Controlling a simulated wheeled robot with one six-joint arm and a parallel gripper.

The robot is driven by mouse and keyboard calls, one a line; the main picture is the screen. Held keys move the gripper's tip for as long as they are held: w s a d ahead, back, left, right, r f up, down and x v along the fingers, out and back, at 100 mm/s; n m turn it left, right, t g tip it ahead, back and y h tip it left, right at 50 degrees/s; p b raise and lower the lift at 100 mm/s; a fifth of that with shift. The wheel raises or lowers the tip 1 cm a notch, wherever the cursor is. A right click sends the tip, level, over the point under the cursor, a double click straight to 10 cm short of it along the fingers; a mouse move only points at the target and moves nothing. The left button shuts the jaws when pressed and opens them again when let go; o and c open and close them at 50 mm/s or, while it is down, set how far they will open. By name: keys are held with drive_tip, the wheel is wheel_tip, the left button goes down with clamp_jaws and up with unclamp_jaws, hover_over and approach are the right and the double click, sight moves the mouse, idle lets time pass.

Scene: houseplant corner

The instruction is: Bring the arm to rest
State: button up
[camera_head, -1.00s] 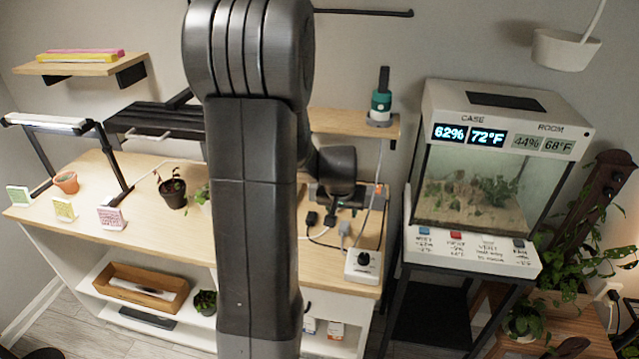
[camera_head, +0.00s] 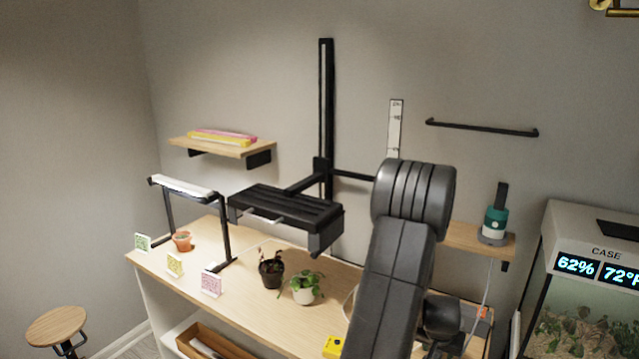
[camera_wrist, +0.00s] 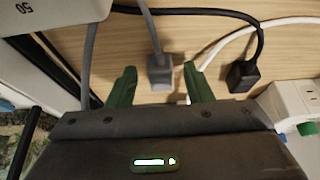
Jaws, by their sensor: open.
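In the wrist view my gripper (camera_wrist: 161,86) is open, with its two green fingers apart and nothing held between them. It is over the wooden bench top (camera_wrist: 215,30). A grey plug (camera_wrist: 158,70) on a grey cord appears between the fingertips in the picture, and I cannot tell its distance from them. A black plug (camera_wrist: 242,76) is to the right of the fingers. In the head view my arm stands over the right part of the bench (camera_head: 240,270), and my gripper is hidden behind it.
A white power strip (camera_wrist: 295,105) is close on the right in the wrist view. On the bench are a dark pot (camera_head: 271,270), a white pot with a plant (camera_head: 305,289) and a yellow item (camera_head: 333,347). A black lamp (camera_head: 285,207) hangs above. The glass case (camera_head: 580,325) stands right.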

drive_tip(key=shift+f, duration=0.35)
drive_tip(key=shift+r, duration=0.2)
drive_tip(key=shift+r, duration=0.1)
